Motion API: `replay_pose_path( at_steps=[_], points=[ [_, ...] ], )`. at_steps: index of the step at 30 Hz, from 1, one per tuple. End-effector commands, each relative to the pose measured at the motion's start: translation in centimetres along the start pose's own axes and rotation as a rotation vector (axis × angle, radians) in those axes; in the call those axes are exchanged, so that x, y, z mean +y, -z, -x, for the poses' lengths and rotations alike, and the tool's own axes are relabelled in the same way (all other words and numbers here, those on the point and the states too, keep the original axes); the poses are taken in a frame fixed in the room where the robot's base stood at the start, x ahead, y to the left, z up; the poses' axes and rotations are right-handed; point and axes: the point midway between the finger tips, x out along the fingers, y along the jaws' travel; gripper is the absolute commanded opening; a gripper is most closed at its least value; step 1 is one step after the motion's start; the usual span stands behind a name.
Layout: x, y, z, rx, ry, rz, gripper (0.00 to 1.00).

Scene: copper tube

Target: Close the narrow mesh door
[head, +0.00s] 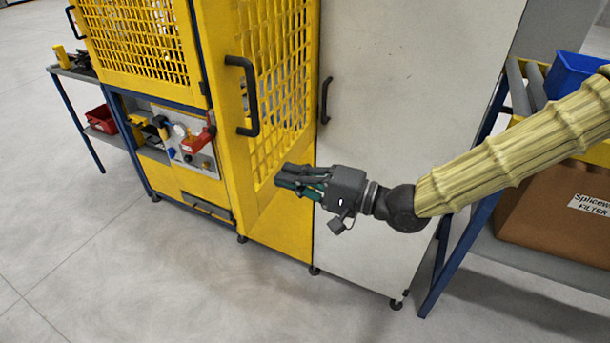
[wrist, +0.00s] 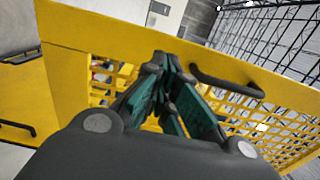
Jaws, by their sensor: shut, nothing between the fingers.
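The narrow mesh door (head: 226,100) is yellow and appears to stand open at an angle, its handle-side edge out from the cabinet. Its black handle (head: 243,96) is on the left frame strip. My gripper (head: 283,182) is shut and empty, low in front of the door's outer face, with its fingers pointing left. In the wrist view the fingers (wrist: 165,75) overlap the yellow door, and the door's handle (wrist: 228,84) shows to their right. I cannot tell whether the fingertips touch the mesh.
A grey-white cabinet panel (head: 400,100) with a black handle (head: 325,101) stands right of the door. A wide yellow mesh guard (head: 135,40) and a control panel (head: 185,140) are at left. A blue-legged rack with a brown box (head: 555,215) is at right. The floor (head: 110,260) in front is clear.

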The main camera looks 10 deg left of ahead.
Motion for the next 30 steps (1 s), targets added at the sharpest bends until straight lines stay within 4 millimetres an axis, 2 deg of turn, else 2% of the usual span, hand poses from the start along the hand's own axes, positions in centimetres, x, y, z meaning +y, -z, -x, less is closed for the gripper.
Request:
replay_pose_path(
  at_steps=[18, 24, 30],
  points=[
    [-0.1, 0.0, -6.9, 0.000, -0.002, -0.001, 0.00],
    [-0.1, 0.0, -8.3, 0.001, 0.000, -0.001, 0.00],
    [0.0, 0.0, -8.8, 0.001, 0.000, -0.001, 0.00]
  ],
)
